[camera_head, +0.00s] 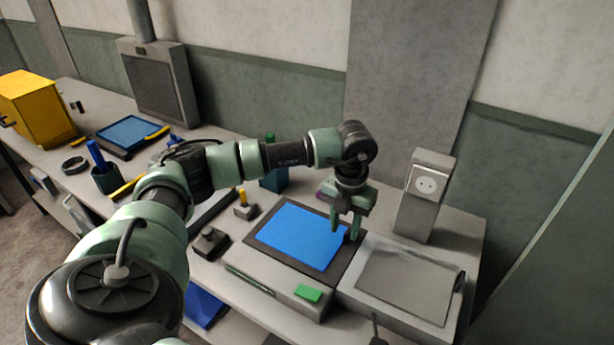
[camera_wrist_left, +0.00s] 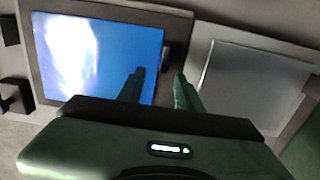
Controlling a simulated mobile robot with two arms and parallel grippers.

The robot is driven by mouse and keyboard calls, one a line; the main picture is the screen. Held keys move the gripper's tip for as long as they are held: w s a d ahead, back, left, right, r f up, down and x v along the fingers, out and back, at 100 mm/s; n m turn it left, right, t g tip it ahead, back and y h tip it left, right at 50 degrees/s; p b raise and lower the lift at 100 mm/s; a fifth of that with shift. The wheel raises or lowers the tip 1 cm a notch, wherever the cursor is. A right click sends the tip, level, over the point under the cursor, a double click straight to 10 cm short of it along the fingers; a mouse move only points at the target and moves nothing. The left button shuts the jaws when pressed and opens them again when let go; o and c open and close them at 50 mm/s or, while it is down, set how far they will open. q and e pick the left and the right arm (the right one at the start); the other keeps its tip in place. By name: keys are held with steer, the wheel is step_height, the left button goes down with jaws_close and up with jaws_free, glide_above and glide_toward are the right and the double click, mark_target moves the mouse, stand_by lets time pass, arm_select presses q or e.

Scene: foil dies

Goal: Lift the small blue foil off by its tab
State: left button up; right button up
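A blue foil (camera_head: 300,233) lies flat on a dark-topped grey die block at the bench's right part. It also shows in the left wrist view (camera_wrist_left: 115,65), with a bright glare on its left half. A small grey piece (camera_wrist_left: 166,57) sits at its right edge; I cannot tell whether it is the tab. My left gripper (camera_head: 347,232) points down over the right edge of the foil. In the left wrist view its fingers (camera_wrist_left: 160,83) are apart, with nothing between them. My right gripper is out of view.
A grey plate block (camera_head: 410,285) stands right of the die, with a socket post (camera_head: 425,195) behind. A green button (camera_head: 308,294) is on the die's front. Another blue sheet (camera_head: 130,131) lies in a back-left tray, near a yellow box (camera_head: 35,108).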

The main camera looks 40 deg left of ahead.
mark_target(346, 235)
arm_select(q)
steer(key=shift+w+f+p, duration=0.15)
steer(key=shift+f+p, duration=0.05)
steer(key=shift+f, duration=0.7)
steer(key=shift+w+f+p, duration=0.1)
steer(key=shift+f+p, duration=0.1)
steer(key=shift+f, duration=0.65)
jaws_close()
